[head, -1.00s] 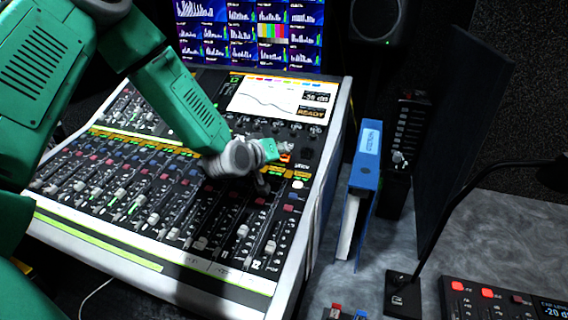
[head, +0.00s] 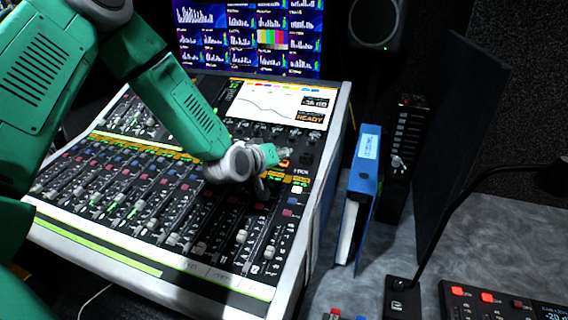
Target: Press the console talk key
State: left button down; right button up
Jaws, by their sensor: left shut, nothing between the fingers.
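The mixing console (head: 325,157) is a sloped panel with rows of faders and small keys. My left gripper (head: 285,155) is shut and empty over its upper right part, below the console's screen. A small orange-lit key (head: 285,163) lies right at the fingertips, partly hidden by them. I cannot tell whether the fingers touch it. A white key (head: 297,190) sits just below it, clear of the gripper. The key labels are too small to read, so I cannot tell which one is the talk key. My right gripper is out of view.
The console screen (head: 280,103) is above the gripper. A blue binder (head: 365,170) stands right of the console. A gooseneck microphone (head: 440,235) and a second panel with red keys (head: 487,297) are at the lower right. Monitors (head: 250,40) rise behind.

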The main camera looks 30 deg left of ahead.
pick_arm(q)
jog(key=shift+f, duration=0.1)
dwell(0.3)
jog(key=shift+w+a+f, duration=0.1)
jog(key=shift+w+f, duration=0.05)
jog(key=shift+f, duration=0.1)
jog(key=shift+w+f+b, duration=0.15)
jog(key=shift+f+b, duration=0.25)
jog(key=shift+b, duration=0.15)
dwell(0.6)
jog(key=shift+r, duration=0.1)
jog(key=shift+s+r+p, duration=0.35)
jog(key=shift+r+p, duration=0.45)
notch_tip(320, 180, up, 6)
jog(key=s+p, duration=0.2)
jog(key=p, duration=0.3)
jog(key=shift+s+d+f, duration=0.15)
jog(key=shift+d+f, duration=0.1)
jog(key=shift+d, duration=0.15)
